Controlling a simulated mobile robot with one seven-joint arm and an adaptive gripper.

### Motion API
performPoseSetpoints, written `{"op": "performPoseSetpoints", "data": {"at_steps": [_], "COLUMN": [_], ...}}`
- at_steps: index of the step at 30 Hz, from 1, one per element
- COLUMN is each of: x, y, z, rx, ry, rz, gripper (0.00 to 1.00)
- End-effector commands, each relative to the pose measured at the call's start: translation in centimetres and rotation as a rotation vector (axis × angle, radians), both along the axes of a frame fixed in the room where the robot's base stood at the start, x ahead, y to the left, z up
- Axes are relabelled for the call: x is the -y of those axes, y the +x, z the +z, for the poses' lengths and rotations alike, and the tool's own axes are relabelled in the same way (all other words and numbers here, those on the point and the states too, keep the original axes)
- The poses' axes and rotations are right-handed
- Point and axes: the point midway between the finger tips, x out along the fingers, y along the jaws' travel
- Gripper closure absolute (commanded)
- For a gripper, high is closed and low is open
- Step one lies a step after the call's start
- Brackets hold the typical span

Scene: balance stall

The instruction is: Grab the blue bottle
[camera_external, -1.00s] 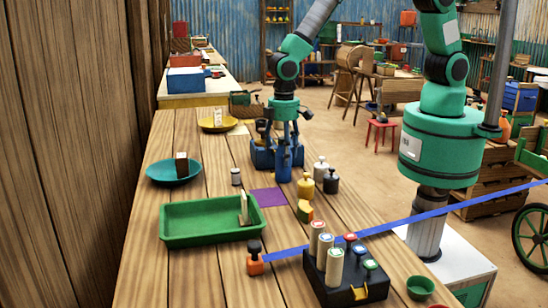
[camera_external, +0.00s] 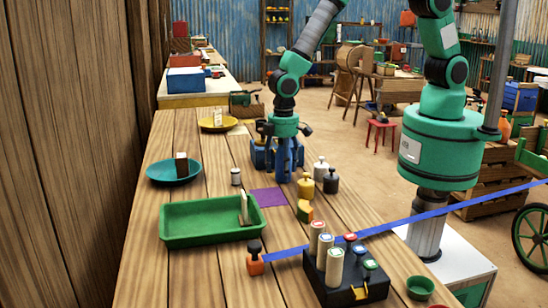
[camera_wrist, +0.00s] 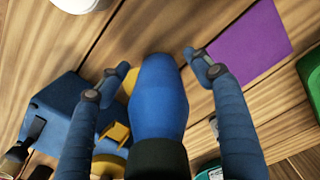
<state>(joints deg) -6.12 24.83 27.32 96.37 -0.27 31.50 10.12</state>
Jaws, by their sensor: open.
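The blue bottle (camera_wrist: 160,92) stands in the middle of the wrist view, its dark collar at the lower edge. My gripper (camera_wrist: 160,75) is open, with one finger on each side of the bottle. I cannot tell whether either finger touches it. In the external view my gripper (camera_external: 284,163) is low over the table around the bottle, which is largely hidden by the fingers.
A blue box (camera_wrist: 58,112) with yellow parts lies close to the left finger. White (camera_external: 320,170), yellow (camera_external: 305,188) and dark (camera_external: 331,184) bottles stand nearby at right. A purple square (camera_external: 268,198) lies in front; a green tray (camera_external: 205,238) is nearer left.

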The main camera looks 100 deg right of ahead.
Motion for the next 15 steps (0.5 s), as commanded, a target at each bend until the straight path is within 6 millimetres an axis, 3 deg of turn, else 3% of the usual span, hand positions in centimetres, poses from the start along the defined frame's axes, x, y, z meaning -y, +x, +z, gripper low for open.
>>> {"op": "performPoseSetpoints", "data": {"at_steps": [8, 15], "x": [0.00, 0.00], "y": [-0.01, -0.01], "z": [0.00, 0.00], "rx": [0.000, 0.000], "ry": [0.000, 0.000], "rz": [0.000, 0.000], "gripper": [0.35, 0.83]}}
